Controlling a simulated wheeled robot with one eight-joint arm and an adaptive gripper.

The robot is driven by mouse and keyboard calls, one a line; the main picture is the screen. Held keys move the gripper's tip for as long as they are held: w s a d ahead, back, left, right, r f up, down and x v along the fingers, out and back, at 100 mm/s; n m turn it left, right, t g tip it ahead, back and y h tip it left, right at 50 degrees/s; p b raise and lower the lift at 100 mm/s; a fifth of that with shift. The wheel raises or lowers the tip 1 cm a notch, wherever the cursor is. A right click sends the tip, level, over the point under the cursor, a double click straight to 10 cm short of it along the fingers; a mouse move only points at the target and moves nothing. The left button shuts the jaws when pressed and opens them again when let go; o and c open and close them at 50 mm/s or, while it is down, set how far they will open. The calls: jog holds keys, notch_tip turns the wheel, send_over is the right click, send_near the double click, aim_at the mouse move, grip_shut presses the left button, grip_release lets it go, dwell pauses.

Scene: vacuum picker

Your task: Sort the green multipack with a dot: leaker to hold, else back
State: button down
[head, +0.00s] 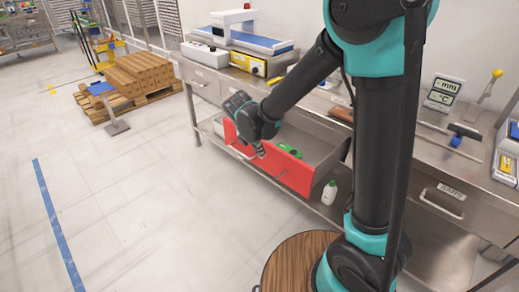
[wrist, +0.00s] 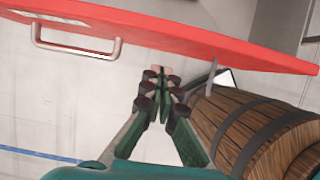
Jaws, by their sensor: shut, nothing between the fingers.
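A small green item (head: 289,151) lies in the open drawer, just behind its red front (head: 294,174). It is too small to tell whether it is the multipack or has a dot. My gripper (head: 261,154) is at the outer side of the red front, near the drawer handle (head: 241,153). In the wrist view my gripper (wrist: 162,75) is shut and empty, with the red front (wrist: 190,38) and its handle (wrist: 75,42) beyond the fingers. I cannot tell if the fingertips touch the front.
A white bottle with a green cap (head: 330,192) stands below the drawer's right end. A wooden barrel (head: 297,258) stands in front of the bench; it shows close to my fingers in the wrist view (wrist: 255,130).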

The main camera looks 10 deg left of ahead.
aim_at(269, 157)
jog(key=x, duration=0.6)
jog(key=shift+w+d+r, duration=0.15)
jog(key=shift+w+d, duration=0.75)
jog(key=shift+w, duration=0.15)
jog(key=shift+w+d, duration=0.4)
jog(key=shift+w, duration=0.25)
jog(key=w+d, duration=0.5)
jog(key=w, duration=0.1)
jog(key=w+d, duration=0.5)
jog(key=w, duration=0.2)
jog(key=w+d, duration=0.5)
jog(key=w, duration=0.1)
jog(key=shift+w+d, duration=0.25)
jog(key=shift+w, duration=0.1)
jog(key=shift+w+d+r, duration=0.1)
